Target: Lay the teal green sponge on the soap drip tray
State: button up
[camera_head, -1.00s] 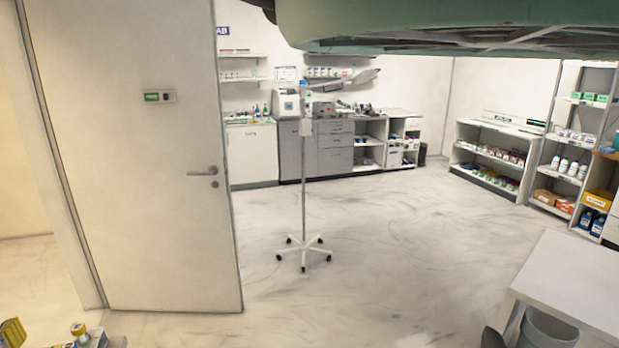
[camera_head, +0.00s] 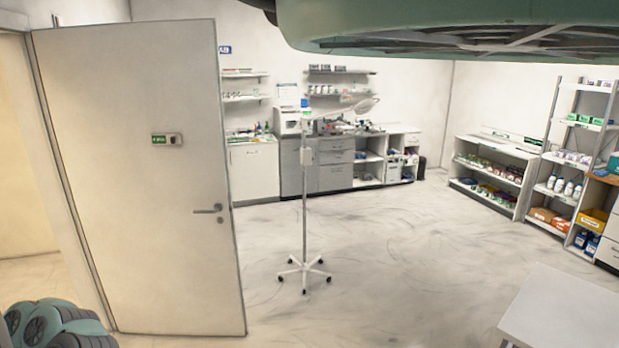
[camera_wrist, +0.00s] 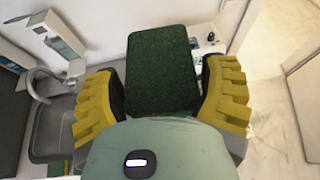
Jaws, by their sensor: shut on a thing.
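The teal green sponge (camera_wrist: 162,70) is a dark green block in the middle of the wrist view. My gripper (camera_wrist: 163,90) has its yellow ridged fingers on either side of the sponge and is shut on it. The sponge is held clear of any surface that I can make out. I cannot make out the soap drip tray in either view.
A sink basin (camera_wrist: 52,130) with a tap (camera_wrist: 45,78) is at the left of the wrist view. In the head view a door (camera_head: 140,180) stands at left, an IV stand (camera_head: 304,210) mid-floor, and a white table (camera_head: 570,310) at lower right. The floor between is clear.

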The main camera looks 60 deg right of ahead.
jog(key=s+d+r+m+p, duration=0.1)
jog(key=s+d+r+p, duration=0.2)
jog(key=r+p, duration=0.1)
jog(key=shift+s+r+h, duration=0.35)
jog(key=shift+r+h, duration=0.05)
jog(key=shift+r, duration=0.2)
jog(key=shift+d+r+m+t+h, duration=0.25)
jog(key=shift+m+t+h, duration=0.45)
jog(key=shift+m+t, duration=0.1)
jog(key=shift+d+r+m+t+h, duration=0.3)
jog(key=shift+m+t+h, duration=0.1)
jog(key=shift+m, duration=0.2)
